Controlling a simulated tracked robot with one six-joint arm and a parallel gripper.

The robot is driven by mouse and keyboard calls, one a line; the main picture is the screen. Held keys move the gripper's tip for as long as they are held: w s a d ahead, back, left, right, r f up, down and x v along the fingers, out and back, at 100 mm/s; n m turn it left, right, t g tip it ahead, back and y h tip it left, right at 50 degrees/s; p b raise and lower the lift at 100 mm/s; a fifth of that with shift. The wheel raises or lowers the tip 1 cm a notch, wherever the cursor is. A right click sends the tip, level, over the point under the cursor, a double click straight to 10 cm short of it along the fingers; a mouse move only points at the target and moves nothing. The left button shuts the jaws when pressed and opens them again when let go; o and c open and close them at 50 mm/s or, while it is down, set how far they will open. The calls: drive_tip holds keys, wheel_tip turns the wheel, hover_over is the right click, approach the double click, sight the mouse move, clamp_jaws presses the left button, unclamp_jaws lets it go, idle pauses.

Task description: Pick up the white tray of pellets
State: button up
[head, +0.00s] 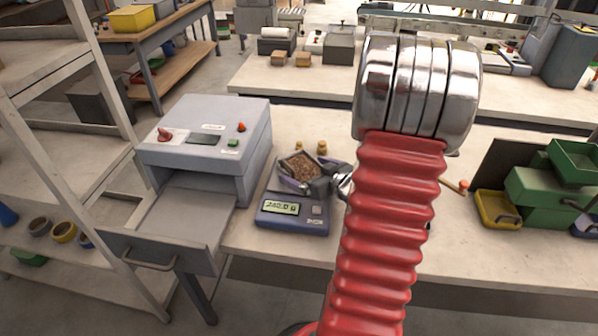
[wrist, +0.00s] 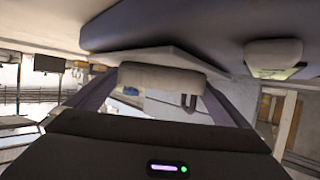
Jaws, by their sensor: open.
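The tray of pellets (head: 300,164) sits on top of the blue scale (head: 292,214) in the head view, filled with brown pellets. The scale's display appears to read 240.0 g. My gripper (head: 297,169) reaches in from the right, low at the scale. Its purple fingers lie on either side of the tray, apart from each other. In the wrist view the open fingers (wrist: 160,88) flank a pale rounded form (wrist: 162,79), which may be part of the tray. Whether the fingers touch the tray is not clear.
A grey machine (head: 206,145) with a red knob and buttons stands left of the scale. Two small brass-coloured pieces (head: 322,148) stand behind the tray. Green bins (head: 545,190) and a yellow bin (head: 497,208) are at the right. Bare bench lies in front of my arm.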

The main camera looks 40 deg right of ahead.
sight(306, 176)
drive_tip(key=shift+c, duration=0.4)
drive_tip(key=c, duration=1.2)
drive_tip(key=shift+r, duration=0.1)
drive_tip(key=shift+r, duration=4.95)
